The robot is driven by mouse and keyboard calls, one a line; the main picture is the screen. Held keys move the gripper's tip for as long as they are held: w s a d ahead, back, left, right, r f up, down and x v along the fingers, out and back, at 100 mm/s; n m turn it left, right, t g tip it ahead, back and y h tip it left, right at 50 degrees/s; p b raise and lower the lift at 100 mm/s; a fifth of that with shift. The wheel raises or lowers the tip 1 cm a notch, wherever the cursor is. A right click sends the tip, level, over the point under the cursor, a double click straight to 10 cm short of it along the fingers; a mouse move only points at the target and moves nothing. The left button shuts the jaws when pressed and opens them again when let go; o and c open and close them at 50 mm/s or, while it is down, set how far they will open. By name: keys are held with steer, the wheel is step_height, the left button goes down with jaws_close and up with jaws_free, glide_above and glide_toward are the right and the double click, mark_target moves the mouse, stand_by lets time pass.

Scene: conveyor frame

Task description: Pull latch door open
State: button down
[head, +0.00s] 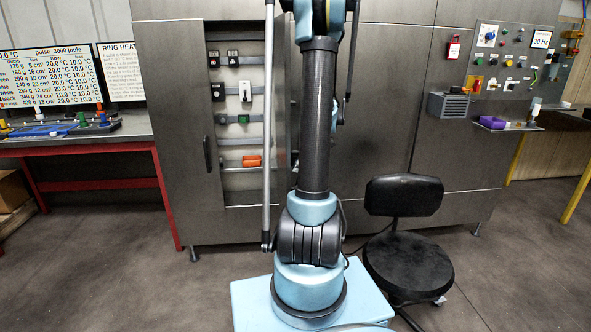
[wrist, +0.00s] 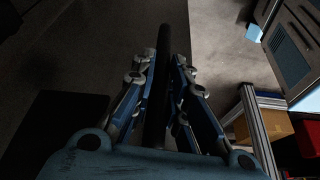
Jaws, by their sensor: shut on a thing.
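In the wrist view my gripper (wrist: 165,72) is closed around a long dark bar (wrist: 164,40), which runs lengthwise between the two fingers. It looks like a handle, but its ends are unclear. In the head view my arm rises out of the top of the picture, so the gripper is not seen there. The tall grey cabinet (head: 172,90) has an open bay (head: 228,135). A long pale upright strip (head: 267,150) stands in front of the bay's right side.
Switches and an orange block (head: 252,161) sit in the bay. A black chair (head: 408,265) stands close at right. A red-legged bench (head: 95,150) is at left, a control panel (head: 510,62) at far right.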

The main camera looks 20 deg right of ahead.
steer(key=shift+d, duration=0.15)
steer(key=c, duration=1.6)
jaws_free()
steer(key=shift+o, duration=0.2)
steer(key=shift+r, duration=0.15)
steer(key=v, duration=0.7)
steer(key=shift+r, duration=0.3)
